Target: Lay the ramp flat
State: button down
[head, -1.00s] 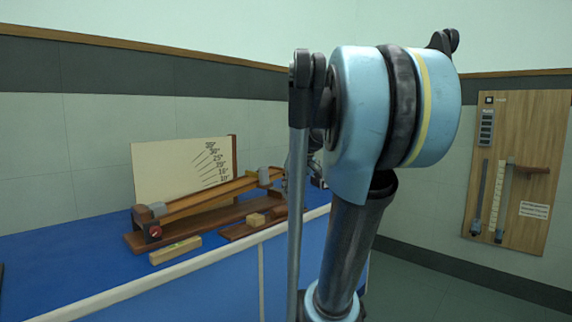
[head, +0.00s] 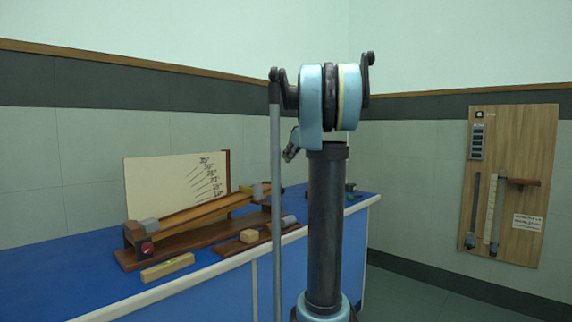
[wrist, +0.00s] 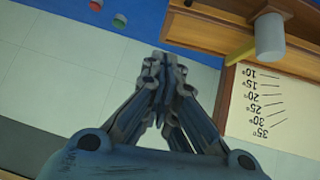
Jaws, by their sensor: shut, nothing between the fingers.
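The wooden ramp (head: 195,212) stands on the blue bench (head: 60,262). It is tilted, with its low end at the left by a red knob (head: 147,249) and its right end raised. Behind it is a cream angle board (head: 160,190) marked from 10° to 35°. In the wrist view the angle board (wrist: 285,105) is upside down at the right, with a grey cylinder (wrist: 270,38) and a yellow piece (wrist: 241,55) beside it. My gripper (wrist: 160,62) is shut and empty, apart from the ramp in that picture. My arm hides part of the bench in the head view.
A wooden level (head: 167,267) lies in front of the ramp. A small wooden block (head: 249,236) sits on a board near the bench's front edge. Red (wrist: 95,5) and green (wrist: 120,20) round pieces show in the wrist view. A tool panel (head: 510,190) hangs at right.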

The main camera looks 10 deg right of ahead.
send_over(280, 184)
notch_tip(280, 184, down, 5)
notch_tip(280, 184, down, 4)
jog(key=shift+s+r, duration=0.1)
jog(key=shift+r, duration=0.15)
jog(key=shift+d+f, duration=0.15)
jog(key=shift+f, duration=0.45)
